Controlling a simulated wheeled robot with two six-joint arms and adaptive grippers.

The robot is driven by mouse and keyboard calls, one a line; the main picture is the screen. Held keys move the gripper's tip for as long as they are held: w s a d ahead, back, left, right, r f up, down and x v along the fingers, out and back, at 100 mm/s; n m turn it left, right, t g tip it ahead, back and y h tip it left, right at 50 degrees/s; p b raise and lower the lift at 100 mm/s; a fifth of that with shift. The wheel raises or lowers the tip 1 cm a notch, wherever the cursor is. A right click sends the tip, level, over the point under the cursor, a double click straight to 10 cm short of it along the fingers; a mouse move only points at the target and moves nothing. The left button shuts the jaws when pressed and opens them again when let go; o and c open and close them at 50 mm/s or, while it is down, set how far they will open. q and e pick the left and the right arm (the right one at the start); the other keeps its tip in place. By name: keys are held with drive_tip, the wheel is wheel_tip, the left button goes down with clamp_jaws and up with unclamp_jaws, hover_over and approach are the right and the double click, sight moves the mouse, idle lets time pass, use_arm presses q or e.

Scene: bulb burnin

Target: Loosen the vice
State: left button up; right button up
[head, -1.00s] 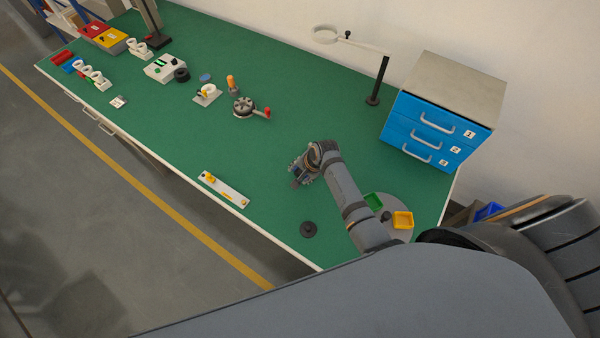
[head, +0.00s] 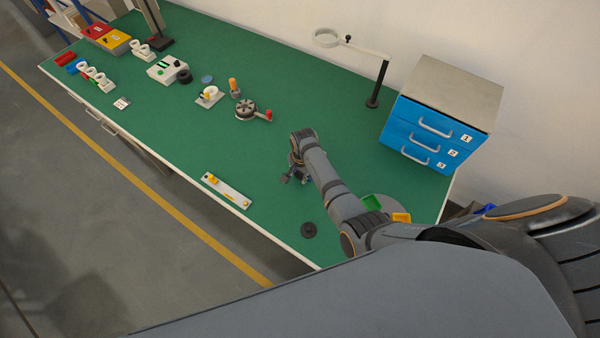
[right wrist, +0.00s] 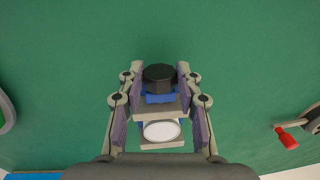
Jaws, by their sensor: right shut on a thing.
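The small vice (right wrist: 160,99), with a blue and grey body, is between the fingers of my right gripper (right wrist: 160,76) in the right wrist view. Its black many-sided knob (right wrist: 160,74) sits between the purple finger pads, which press in from both sides. A white round face (right wrist: 161,131) shows at its near side; I cannot tell what it belongs to. In the head view my right gripper (head: 296,176) points down over the front middle of the green bench, and the vice is mostly hidden there. My left gripper is not in view.
A white strip with yellow parts (head: 226,190) and a black disc (head: 308,230) lie near the front edge. A round fixture with a red handle (head: 246,109) stands behind. A blue drawer cabinet (head: 424,130) and magnifier lamp (head: 372,101) stand at the right.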

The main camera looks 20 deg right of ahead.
drive_tip(key=shift+w+f+g+h+b, duration=0.15)
drive_tip(key=shift+g+h+b, duration=0.35)
drive_tip(key=shift+g+b, duration=0.15)
drive_tip(key=shift+a+g+h+b, duration=0.1)
drive_tip(key=shift+g+h+b, duration=0.3)
drive_tip(key=shift+g, duration=0.15)
drive_tip(key=o, duration=1.2)
drive_tip(key=shift+c, duration=0.2)
